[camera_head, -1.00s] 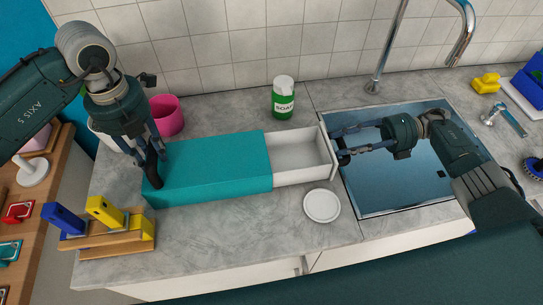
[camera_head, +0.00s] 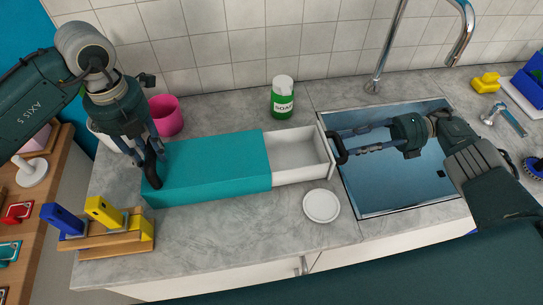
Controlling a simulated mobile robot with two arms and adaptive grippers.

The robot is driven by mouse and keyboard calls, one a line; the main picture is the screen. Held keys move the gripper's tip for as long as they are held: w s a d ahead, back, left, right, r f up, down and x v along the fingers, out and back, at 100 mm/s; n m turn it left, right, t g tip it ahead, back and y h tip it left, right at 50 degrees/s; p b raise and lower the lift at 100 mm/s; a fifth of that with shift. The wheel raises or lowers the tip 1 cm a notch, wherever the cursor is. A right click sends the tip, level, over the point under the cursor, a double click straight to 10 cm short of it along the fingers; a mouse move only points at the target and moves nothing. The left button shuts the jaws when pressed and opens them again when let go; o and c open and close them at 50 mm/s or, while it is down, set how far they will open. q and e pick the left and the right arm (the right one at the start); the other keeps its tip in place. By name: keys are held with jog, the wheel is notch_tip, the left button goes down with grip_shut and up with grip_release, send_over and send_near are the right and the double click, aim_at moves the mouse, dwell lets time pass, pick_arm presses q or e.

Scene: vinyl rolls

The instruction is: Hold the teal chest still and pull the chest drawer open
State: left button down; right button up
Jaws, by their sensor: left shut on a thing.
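The teal chest (camera_head: 205,168) lies on the grey counter. Its white drawer (camera_head: 297,152) sticks out far to the right, and its inside looks empty. My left gripper (camera_head: 152,172) is shut on the chest's left end, with a dark fingertip against the teal side. My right gripper (camera_head: 341,148) is just right of the drawer's front panel, over the sink's left edge. Its two fingers are apart, with the dark tips close to the panel. The drawer's handle cannot be made out, and I cannot tell whether the tips touch the panel.
A white round dish (camera_head: 321,206) lies in front of the drawer. The sink (camera_head: 400,185) is at the right. A wooden rack (camera_head: 110,242) stands front left.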

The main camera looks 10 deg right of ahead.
pick_arm(q)
jog(key=shift+d, duration=0.1)
jog(key=c, duration=1.3)
grip_release()
jog(key=shift+w+r, duration=0.1)
jog(key=shift+r, duration=0.05)
notch_tip(320, 180, up, 12)
jog(key=shift+f, duration=0.1)
jog(key=o, duration=0.5)
